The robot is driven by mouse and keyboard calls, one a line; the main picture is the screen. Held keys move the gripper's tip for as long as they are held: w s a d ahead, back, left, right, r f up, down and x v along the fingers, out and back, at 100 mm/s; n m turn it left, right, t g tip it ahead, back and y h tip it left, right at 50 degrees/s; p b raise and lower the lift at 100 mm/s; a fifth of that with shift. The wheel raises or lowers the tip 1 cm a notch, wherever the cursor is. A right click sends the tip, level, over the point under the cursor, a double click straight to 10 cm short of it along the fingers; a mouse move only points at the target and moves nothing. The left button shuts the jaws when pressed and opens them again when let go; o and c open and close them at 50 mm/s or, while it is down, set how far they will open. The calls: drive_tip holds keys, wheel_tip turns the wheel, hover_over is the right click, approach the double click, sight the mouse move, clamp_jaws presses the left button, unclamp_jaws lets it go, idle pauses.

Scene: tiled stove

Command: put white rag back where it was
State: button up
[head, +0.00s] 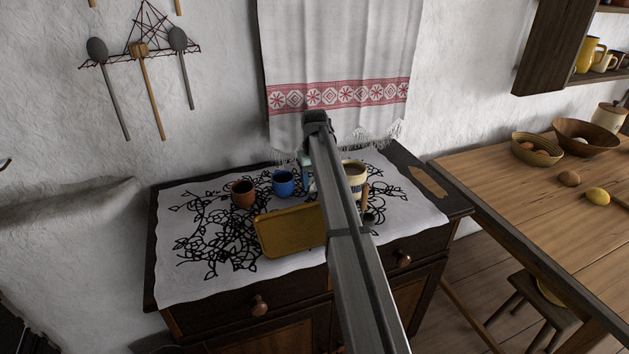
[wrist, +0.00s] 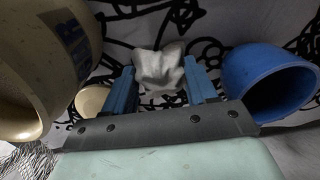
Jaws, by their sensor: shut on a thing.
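The white rag (wrist: 158,72) shows in the wrist view as a small crumpled lump between the two blue fingers of my gripper (wrist: 160,66). My gripper is shut on it. The rag is low over or against the black-patterned white cloth; I cannot tell whether it touches it. In the head view my arm and gripper cover the spot, so I cannot make out the rag there. My gripper is between a blue cup (head: 283,184), also on the right in the wrist view (wrist: 262,82), and a cream mug (head: 355,175), on the left in the wrist view (wrist: 35,65).
A brown cup (head: 243,194) and a yellow tray (head: 283,236) stand on the patterned cloth (head: 185,275) over the dark cabinet (head: 215,313). A red-banded towel (head: 335,45) hangs behind. The cloth's left side is clear. A wooden table (head: 510,185) is at right.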

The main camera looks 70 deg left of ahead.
drive_tip(key=shift+f, duration=0.15)
drive_tip(key=o, duration=1.1)
wheel_tip(320, 180, up, 12)
drive_tip(key=shift+r, duration=0.2)
